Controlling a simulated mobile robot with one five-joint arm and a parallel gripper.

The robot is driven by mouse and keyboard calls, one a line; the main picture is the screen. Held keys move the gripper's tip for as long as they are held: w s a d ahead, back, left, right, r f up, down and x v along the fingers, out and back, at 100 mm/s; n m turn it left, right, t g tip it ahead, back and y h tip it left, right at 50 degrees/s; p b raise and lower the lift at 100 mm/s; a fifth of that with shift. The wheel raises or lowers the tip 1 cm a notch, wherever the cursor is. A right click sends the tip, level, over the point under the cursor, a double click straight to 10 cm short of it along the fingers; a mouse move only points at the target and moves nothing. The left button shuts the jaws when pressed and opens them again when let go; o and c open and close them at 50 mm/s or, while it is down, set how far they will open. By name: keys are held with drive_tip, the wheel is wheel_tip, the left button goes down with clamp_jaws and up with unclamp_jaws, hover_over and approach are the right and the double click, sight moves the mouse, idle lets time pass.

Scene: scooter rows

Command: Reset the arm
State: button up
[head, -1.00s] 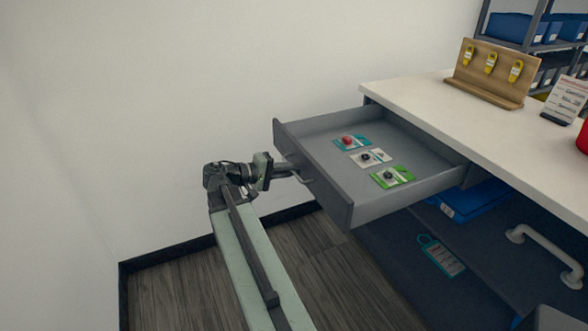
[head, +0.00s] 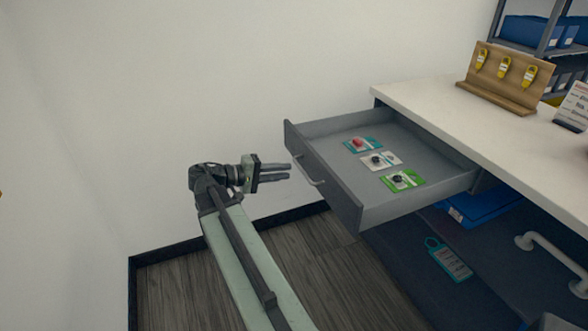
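My gripper (head: 289,172) is at the end of my arm, left of the open drawer's front. Its two fingers point right toward the drawer handle (head: 309,171), with a small gap between the fingertips and the handle. The fingers look slightly apart with nothing between them. The grey drawer (head: 345,201) is pulled out from under the white counter. Three small cards lie in it: a teal card with a red piece (head: 361,144), a white card with a dark piece (head: 381,161) and a green card with a dark piece (head: 402,181).
The white counter (head: 440,112) holds a wooden stand (head: 503,78) with three yellow tags and a sign (head: 574,105). A blue bin (head: 480,203) sits on a shelf under the drawer. A white wall is behind my arm. The floor (head: 310,255) left of the cabinet is clear.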

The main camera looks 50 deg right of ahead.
drive_tip(key=shift+w+a, duration=0.15)
drive_tip(key=shift+a, duration=0.15)
drive_tip(key=w+a+f+n+t+y, duration=0.2)
drive_tip(key=w+a+f+y, duration=0.3)
drive_tip(key=a, duration=0.8)
drive_tip(key=w+a+f+n+t+y, duration=0.1)
drive_tip(key=a+f+n+t+y, duration=0.2)
drive_tip(key=a+f, duration=0.75)
drive_tip(key=w+a+f+n+t+y, duration=0.1)
drive_tip(key=w+a+f+t+y, duration=0.25)
drive_tip(key=a, duration=1.25)
wheel_tip(320, 180, up, 21)
drive_tip(key=a+g+y+p, duration=0.1)
drive_tip(key=a+y+p, duration=0.1)
drive_tip(key=p, duration=1.8)
drive_tip(key=shift+w+p, duration=0.2)
drive_tip(key=shift+p, duration=0.2)
